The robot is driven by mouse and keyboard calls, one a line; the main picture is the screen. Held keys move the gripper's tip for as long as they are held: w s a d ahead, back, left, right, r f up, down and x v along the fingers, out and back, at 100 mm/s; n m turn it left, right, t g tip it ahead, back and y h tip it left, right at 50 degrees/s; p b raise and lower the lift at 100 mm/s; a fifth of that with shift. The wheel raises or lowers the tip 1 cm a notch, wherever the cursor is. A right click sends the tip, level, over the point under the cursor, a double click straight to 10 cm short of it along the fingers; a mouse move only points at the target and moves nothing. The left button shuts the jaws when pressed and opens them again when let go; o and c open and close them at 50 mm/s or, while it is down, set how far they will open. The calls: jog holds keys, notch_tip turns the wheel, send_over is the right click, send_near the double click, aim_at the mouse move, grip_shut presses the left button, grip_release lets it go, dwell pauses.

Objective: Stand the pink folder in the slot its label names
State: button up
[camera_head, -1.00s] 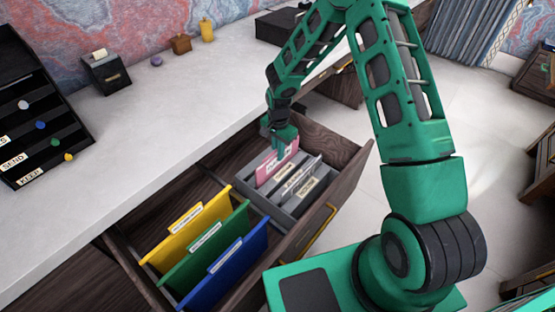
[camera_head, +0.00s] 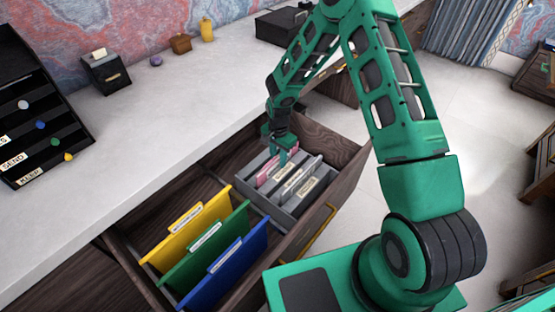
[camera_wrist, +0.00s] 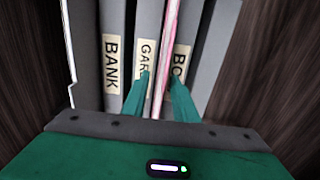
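The pink folder (camera_head: 268,178) stands low in the grey slotted organizer (camera_head: 258,196) inside the drawer, in the slot nearest the desk as far as the head view shows. In the wrist view the folder (camera_wrist: 170,30) runs between a divider label reading "GAR…" (camera_wrist: 143,62) and one starting "BO" (camera_wrist: 179,62). A "BANK" label (camera_wrist: 112,64) is to the left. My gripper (camera_head: 282,160) is at the folder's top edge. In the wrist view its fingers (camera_wrist: 160,95) straddle the folder, slightly apart, with a narrow gap on the left. They partly cover two labels.
Yellow (camera_head: 188,232), green (camera_head: 208,248) and blue (camera_head: 228,272) folders stand in the drawer's near part. The wooden drawer wall (camera_head: 335,150) encloses the organizer. A black labelled rack (camera_head: 35,110) stands on the white desktop (camera_head: 150,130).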

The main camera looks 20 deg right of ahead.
notch_tip(320, 180, up, 12)
jog(key=s+d+r+n+h, duration=0.2)
jog(key=s+d+r, duration=1.1)
jog(key=d+r, duration=0.45)
jog(key=s+d+r+n+y, duration=0.1)
jog(key=s+r, duration=0.3)
jog(key=s, duration=0.8)
jog(key=s+d+r+n+y, duration=0.1)
jog(key=s+r, duration=0.3)
jog(key=s, duration=0.9)
jog(key=shift+d+n, duration=0.4)
jog(key=shift+d, duration=0.05)
jog(key=shift+r, duration=0.1)
jog(key=shift+w+f, duration=0.25)
jog(key=shift+w, duration=0.3)
